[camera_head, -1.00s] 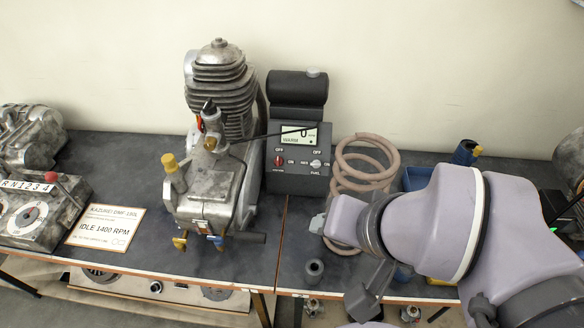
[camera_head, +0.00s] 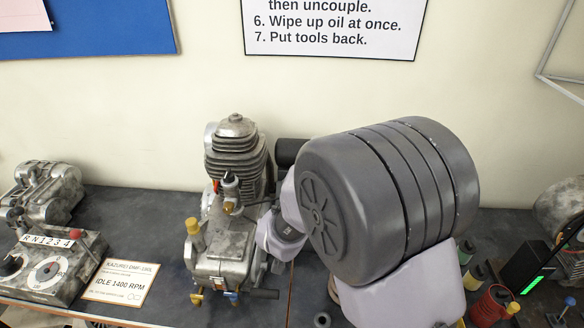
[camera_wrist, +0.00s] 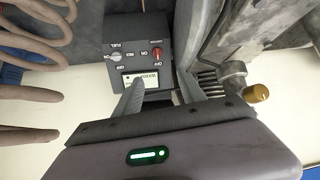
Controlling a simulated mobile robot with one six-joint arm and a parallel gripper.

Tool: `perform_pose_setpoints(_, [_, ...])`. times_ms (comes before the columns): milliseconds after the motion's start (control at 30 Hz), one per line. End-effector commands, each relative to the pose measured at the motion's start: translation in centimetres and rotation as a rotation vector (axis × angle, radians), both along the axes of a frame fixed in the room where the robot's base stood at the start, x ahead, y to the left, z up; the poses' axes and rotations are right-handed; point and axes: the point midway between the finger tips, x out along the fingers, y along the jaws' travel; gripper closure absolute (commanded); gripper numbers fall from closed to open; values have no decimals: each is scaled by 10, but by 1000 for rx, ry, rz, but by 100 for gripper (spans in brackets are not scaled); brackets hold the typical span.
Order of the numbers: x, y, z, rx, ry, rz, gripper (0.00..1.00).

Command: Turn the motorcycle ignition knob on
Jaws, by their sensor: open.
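The red ignition knob (camera_wrist: 157,53) is on the dark control box (camera_wrist: 128,30), which appears upside down in the wrist view. An OFF label lies below the knob and ON lies to its left; its exact setting is too small to tell. A white fuel knob (camera_wrist: 117,57) and a lit display (camera_wrist: 140,78) are beside it. My gripper (camera_wrist: 160,78) is open and empty, its fingers pointing toward the panel, apart from the red knob. In the head view my arm hides the knobs and most of the box.
The metal engine (camera_head: 225,200) with a brass-coloured cap (camera_head: 194,230) stands close beside the box. Pinkish coiled hose (camera_wrist: 30,60) lies at the left of the wrist view. A shifter unit (camera_head: 45,260) and an idle sign (camera_head: 120,281) are at the head view's left.

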Motion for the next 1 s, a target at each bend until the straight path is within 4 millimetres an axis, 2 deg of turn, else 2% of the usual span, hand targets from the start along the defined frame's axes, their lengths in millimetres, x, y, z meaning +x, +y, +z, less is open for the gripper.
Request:
perform_pose_setpoints(167, [11,2,-24,-58,-12,3,53])
perform_pose_setpoints(267, [26,1,-43,-56,-10,0,53])
perform_pose_setpoints(600, [98,3,-114,-54,-9,0,53])
perform_pose_setpoints(800, [122,4,-134,-53,-11,2,53])
perform_pose_setpoints(1000, [127,4,-138,-53,-11,2,53])
